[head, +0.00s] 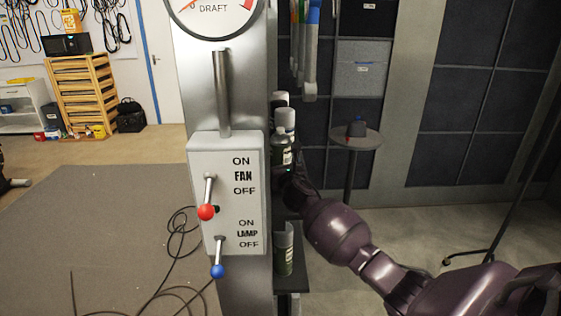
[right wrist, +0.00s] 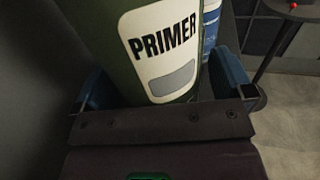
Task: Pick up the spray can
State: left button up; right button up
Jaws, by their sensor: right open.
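In the head view a dark green spray can with a grey-white cap (head: 284,136) stands just right of the grey control column. My right gripper (head: 285,172) is at this can, mostly hidden behind the control box edge and my own arm. In the right wrist view the green can labelled PRIMER (right wrist: 158,52) fills the space between the blue fingers of my right gripper (right wrist: 165,92). The fingers are apart, one on each side of the can; whether they touch it I cannot tell. My left gripper is not in view.
Another can (head: 284,248) stands lower, on a dark shelf. A further can top (head: 280,98) shows behind the upper one. The control box (head: 226,193) with red and blue levers stands close on the left. A small round table (head: 355,138) is behind.

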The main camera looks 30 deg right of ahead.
aim_at(282, 142)
jog(key=shift+c, duration=0.4)
jog(key=c, duration=1)
jog(key=shift+r, duration=0.15)
jog(key=shift+s+d+r, duration=0.1)
jog(key=shift+d+r, duration=0.1)
jog(key=shift+r, duration=0.25)
notch_tip(282, 142, up, 6)
jog(key=shift+r+p, duration=0.25)
jog(key=shift+p, duration=0.15)
jog(key=s+d+b, duration=0.1)
jog(key=s+d, duration=0.4)
jog(key=d, duration=0.3)
jog(key=s+d+b, duration=0.1)
jog(key=s+d, duration=0.4)
jog(key=d, duration=0.3)
jog(key=shift+s+d+f, duration=0.15)
jog(key=shift+d+f, duration=0.15)
jog(key=shift+d, duration=0.05)
